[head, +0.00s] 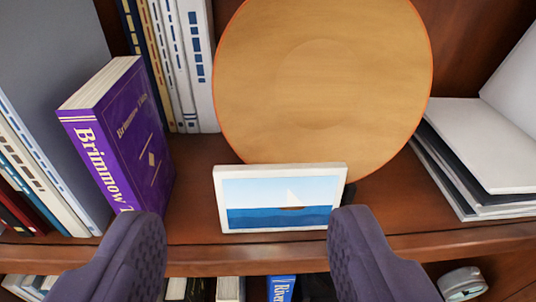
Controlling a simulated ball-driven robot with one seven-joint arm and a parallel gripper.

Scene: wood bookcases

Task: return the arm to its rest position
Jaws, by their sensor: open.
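My gripper (247,250) shows at the bottom of the head view as two dark purple-grey fingers set wide apart. It is open, and nothing is between the fingers. The fingers are in front of the shelf edge. The rest of my arm is out of view.
A purple book (120,140) stands left, near the left finger. A round wooden plate (322,80) leans behind the picture. White books (485,150) lie at the right. The wooden shelf (400,218) has bare room at right of centre. More books sit on the shelf below.

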